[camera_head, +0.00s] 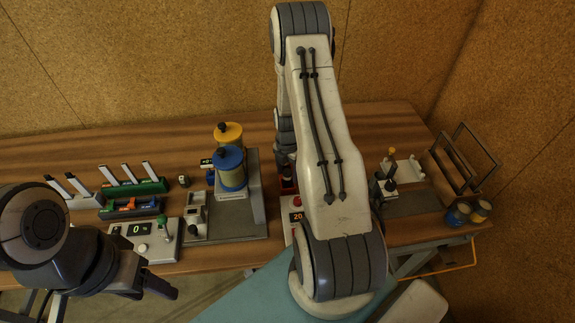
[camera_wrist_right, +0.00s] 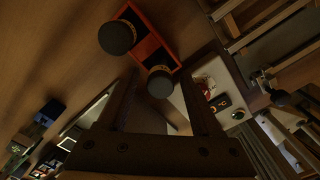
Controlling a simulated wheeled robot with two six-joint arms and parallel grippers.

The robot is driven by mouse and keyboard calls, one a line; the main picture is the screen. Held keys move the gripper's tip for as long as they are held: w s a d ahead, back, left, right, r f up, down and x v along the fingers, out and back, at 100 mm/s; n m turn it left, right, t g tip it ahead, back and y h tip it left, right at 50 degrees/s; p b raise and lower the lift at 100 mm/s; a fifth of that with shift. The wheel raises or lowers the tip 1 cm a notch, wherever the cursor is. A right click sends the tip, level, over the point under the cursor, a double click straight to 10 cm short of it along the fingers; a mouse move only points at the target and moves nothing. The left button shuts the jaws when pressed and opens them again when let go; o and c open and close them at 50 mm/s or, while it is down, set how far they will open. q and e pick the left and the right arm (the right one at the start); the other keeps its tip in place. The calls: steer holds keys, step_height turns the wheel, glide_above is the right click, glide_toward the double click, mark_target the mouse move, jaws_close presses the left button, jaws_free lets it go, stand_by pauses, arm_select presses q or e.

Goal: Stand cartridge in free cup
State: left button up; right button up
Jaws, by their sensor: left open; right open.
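In the right wrist view, an orange-red holder (camera_wrist_right: 153,47) carries two black round-topped pieces, one at its upper left end (camera_wrist_right: 117,37) and one at its lower end (camera_wrist_right: 160,82). These look like cartridges, but their bodies and any free cup are hard to make out. My right gripper (camera_wrist_right: 158,79) is open, its fingertips either side of the lower black top in the picture. Contact cannot be told. In the head view, my right arm hides most of the red holder (camera_head: 287,184). My left gripper (camera_head: 150,284) is open at the lower left, away from the holder.
A yellow canister (camera_head: 228,134) and a blue-topped canister (camera_head: 231,170) stand left of my right arm. Dark frames (camera_head: 470,160) and small tins (camera_head: 458,214) stand at the right. The back table strip is clear.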

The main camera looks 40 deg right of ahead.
steer(key=shift+r+b, duration=0.35)
steer(key=shift+r, duration=0.05)
step_height(320, 180, up, 11)
steer(key=b, duration=0.3)
steer(key=shift+r, duration=0.2)
